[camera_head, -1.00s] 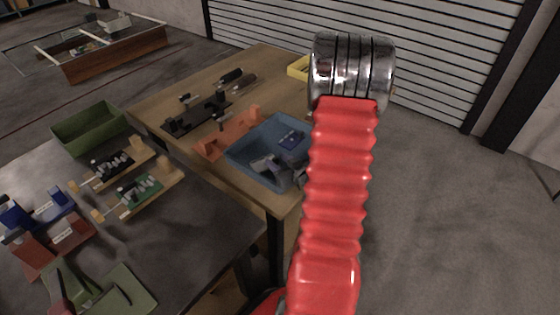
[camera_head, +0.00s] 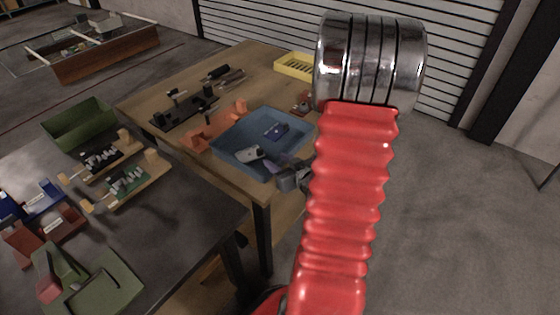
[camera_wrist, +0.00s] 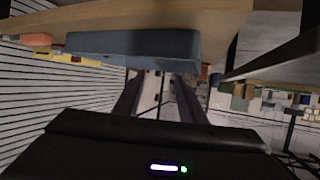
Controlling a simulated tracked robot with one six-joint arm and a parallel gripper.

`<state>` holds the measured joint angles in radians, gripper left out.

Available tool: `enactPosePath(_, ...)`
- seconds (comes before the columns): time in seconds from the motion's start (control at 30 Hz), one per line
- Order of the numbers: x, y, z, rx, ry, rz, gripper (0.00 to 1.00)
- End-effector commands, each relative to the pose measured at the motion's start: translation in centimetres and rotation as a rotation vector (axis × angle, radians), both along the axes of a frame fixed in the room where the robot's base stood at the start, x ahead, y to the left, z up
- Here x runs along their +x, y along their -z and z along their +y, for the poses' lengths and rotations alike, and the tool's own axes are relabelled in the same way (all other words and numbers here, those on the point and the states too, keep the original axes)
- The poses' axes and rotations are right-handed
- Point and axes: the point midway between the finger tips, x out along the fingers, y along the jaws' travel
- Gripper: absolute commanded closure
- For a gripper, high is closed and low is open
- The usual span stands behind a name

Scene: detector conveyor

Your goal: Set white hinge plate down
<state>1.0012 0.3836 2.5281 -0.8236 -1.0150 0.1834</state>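A small pale plate (camera_head: 250,153), which looks like the white hinge plate, lies in the blue tray (camera_head: 222,152) on the wooden table. A dark blue piece (camera_head: 275,131) lies behind it in the same tray. My gripper (camera_head: 281,168) is at the tray's front right side, to the right of the pale plate and apart from it. In the wrist view, the two dark fingers of my gripper (camera_wrist: 160,82) stand apart with nothing visibly held between them. The blue tray (camera_wrist: 135,45) shows there just beyond the fingers. The red arm sleeve hides part of the table's right side.
An orange fixture (camera_head: 208,132) and a black fixture (camera_head: 185,112) stand left of the tray. A yellow tray (camera_head: 294,67) is at the back. A dark table (camera_head: 190,210) with a green bin (camera_head: 80,124) and several fixtures stands at left. The floor at right is clear.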

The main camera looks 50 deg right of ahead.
Motion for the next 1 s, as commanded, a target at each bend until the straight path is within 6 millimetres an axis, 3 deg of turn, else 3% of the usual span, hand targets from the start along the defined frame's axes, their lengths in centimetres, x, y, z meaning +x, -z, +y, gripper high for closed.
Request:
enactPosePath(0.77, -0.1, -0.1, -0.1, -0.001, 0.005, 0.002, 0.63)
enactPosePath(1.0, 1.1, -1.4, 0.5, -0.046, 0.005, 0.065, 0.63)
